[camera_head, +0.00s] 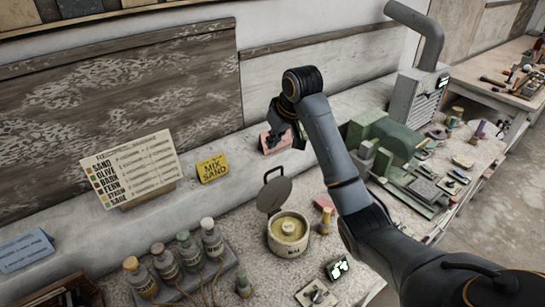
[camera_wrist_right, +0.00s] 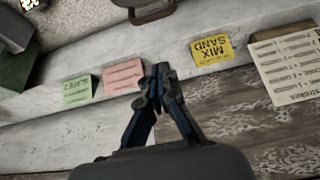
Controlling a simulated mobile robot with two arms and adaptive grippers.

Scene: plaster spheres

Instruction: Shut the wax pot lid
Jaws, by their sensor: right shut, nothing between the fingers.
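The wax pot (camera_head: 288,242) is a round cream pot on the bench, with yellowish wax inside. Its dark grey lid (camera_head: 274,194) stands open, tilted up at the pot's back, with a loop handle on its upper edge. My right gripper (camera_head: 272,143) is above and behind the lid, apart from it, near the back ledge. In the right wrist view my right gripper (camera_wrist_right: 160,72) is shut and empty, its fingertips together. A dark loop (camera_wrist_right: 150,12) at the top edge there may be the lid's handle. My left gripper is not seen.
Several bottles (camera_head: 190,250) stand left of the pot. A yellow MIX SAND card (camera_head: 212,168) and a chart (camera_head: 133,168) stand on the back ledge. A green machine (camera_head: 385,145) is to the right.

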